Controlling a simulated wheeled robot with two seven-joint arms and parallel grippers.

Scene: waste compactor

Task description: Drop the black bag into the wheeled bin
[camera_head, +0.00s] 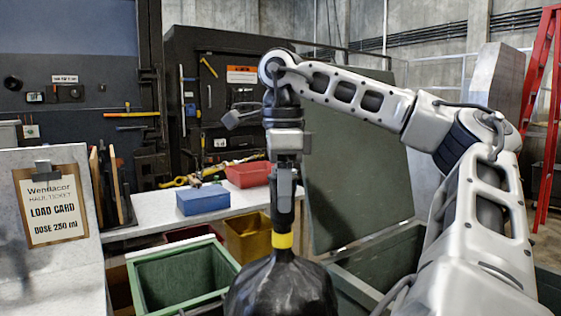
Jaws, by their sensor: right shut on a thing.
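The black bag (283,289) hangs upright below my right gripper (283,205), which is shut on its gathered neck. A yellow band (282,241) circles the neck just under the fingers. The bag's bottom is cut off by the lower picture edge. A large dark green container with a raised lid (350,170), which looks like the wheeled bin, stands behind and to the right of the bag. Its rim (385,250) is partly hidden by my right arm, and its wheels are not in view. My left gripper is not in view.
An open green crate (150,272) stands left of the bag, with a yellow bin (246,238) behind it. A white bench holds a blue box (203,199) and a red tray (247,174). A load card clipboard (50,207) is at left. A red ladder (545,110) stands far right.

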